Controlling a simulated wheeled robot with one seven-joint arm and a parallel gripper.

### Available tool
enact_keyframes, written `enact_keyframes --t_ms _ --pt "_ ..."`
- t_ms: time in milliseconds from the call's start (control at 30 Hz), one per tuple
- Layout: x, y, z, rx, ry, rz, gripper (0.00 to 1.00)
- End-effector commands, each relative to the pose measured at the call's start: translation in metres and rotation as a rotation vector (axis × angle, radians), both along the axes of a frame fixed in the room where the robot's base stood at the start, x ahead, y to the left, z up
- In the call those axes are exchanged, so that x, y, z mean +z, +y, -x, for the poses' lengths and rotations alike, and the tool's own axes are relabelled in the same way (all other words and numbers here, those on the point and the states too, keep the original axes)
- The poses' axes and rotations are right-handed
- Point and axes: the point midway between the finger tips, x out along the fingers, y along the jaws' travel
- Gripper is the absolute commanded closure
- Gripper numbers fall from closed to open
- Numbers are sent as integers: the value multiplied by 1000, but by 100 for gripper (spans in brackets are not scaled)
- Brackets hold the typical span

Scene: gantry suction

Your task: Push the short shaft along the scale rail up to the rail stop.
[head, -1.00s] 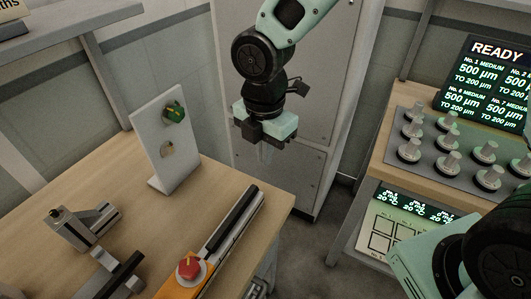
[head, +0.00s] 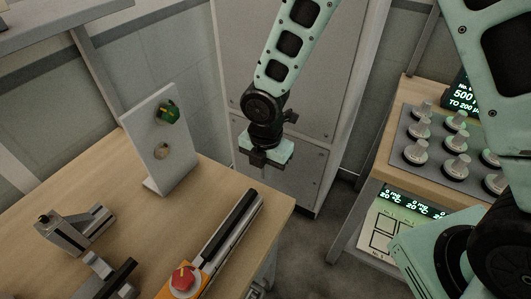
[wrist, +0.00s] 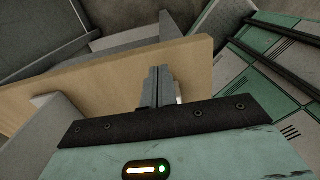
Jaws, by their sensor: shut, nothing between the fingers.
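A light rail (head: 214,247) with a dark bar (head: 238,208) along it lies near the right edge of the wooden table in the head view; it looks like the scale rail. I cannot make out the short shaft or the rail stop for certain. My gripper (head: 265,171) hangs beyond the far right corner of the table, in front of the grey cabinet and apart from the rail. It also shows in the wrist view (wrist: 160,72), with its fingers together and empty, pointing toward the wooden table edge.
A red knob (head: 182,278) on an orange base stands at the rail's near end. A white upright panel (head: 158,150) with a green part (head: 167,112) stands at the back. A grey clamp-like fixture (head: 72,232) stands left. The grey cabinet (head: 310,110) is behind my gripper.

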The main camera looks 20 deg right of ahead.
Motion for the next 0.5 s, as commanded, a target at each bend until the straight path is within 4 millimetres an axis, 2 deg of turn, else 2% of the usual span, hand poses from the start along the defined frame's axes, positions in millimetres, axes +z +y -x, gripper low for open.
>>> enact_keyframes --t_ms 33,200,500 --pt "5 9 8 9 -1 -1 100" --pt "5 22 21 5 -1 -1 100" --pt "3 29 28 2 -1 -2 100"
